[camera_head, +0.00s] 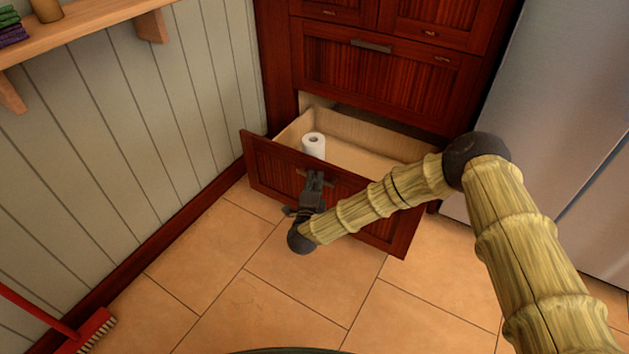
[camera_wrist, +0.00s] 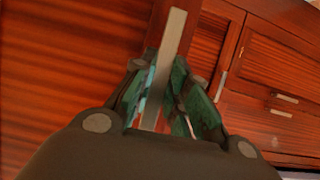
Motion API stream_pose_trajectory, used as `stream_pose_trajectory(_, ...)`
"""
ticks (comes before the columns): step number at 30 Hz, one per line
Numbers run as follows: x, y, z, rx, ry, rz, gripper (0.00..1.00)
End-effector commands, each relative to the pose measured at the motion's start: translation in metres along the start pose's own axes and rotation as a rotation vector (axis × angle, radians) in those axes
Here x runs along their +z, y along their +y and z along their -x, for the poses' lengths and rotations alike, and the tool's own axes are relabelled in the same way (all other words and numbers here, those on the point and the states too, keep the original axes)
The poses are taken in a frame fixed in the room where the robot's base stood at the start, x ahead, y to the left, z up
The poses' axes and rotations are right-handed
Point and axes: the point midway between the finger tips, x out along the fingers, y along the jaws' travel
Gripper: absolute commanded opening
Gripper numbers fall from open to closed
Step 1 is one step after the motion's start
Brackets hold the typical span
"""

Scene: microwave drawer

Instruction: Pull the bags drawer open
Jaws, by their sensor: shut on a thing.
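The bottom drawer (camera_head: 375,222) of the dark red wooden cabinet stands pulled out, with its pale inside showing. A white paper roll (camera_head: 313,146) stands upright inside it, near the left front. My gripper (camera_head: 314,180) is at the drawer's front, left of its middle. In the wrist view, my gripper (camera_wrist: 163,95) has its fingers on either side of a pale metal bar handle (camera_wrist: 170,58) and is shut on it. In the head view my gripper hides most of this handle.
A closed drawer (camera_head: 390,75) with a metal handle is above. A grey fridge (camera_head: 553,110) stands at the right. A panelled wall with a wooden shelf (camera_head: 80,30) is at the left, and a red broom (camera_head: 88,332) is at the lower left. The tiled floor in front is clear.

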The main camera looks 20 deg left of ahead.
Motion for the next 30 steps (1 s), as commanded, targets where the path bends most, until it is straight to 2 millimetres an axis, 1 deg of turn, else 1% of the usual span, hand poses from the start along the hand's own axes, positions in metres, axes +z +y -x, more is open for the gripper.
stream_pose_trajectory(1, 0.003, 0.0, 0.001, 0.001, -0.006, -0.002, 0.0)
stream_pose_trajectory(4, 0.003, 0.0, 0.001, 0.001, -0.006, -0.002, 0.0)
stream_pose_trajectory(5, 0.003, 0.0, 0.001, 0.001, -0.006, -0.002, 0.21)
stream_pose_trajectory(7, 0.002, 0.0, 0.001, 0.001, -0.005, -0.002, 0.34)
stream_pose_trajectory(8, 0.002, 0.0, 0.001, 0.001, -0.004, -0.002, 0.38)
stream_pose_trajectory(16, 0.001, 0.0, 0.0, 0.0, -0.002, -0.001, 0.38)
stream_pose_trajectory(20, 0.001, 0.0, 0.005, 0.001, -0.003, -0.001, 0.38)
stream_pose_trajectory(23, 0.002, 0.0, 0.015, 0.002, -0.004, -0.001, 0.38)
stream_pose_trajectory(25, 0.002, 0.0, 0.026, 0.003, -0.005, -0.001, 0.38)
stream_pose_trajectory(30, 0.002, 0.001, 0.058, 0.003, -0.005, -0.001, 0.38)
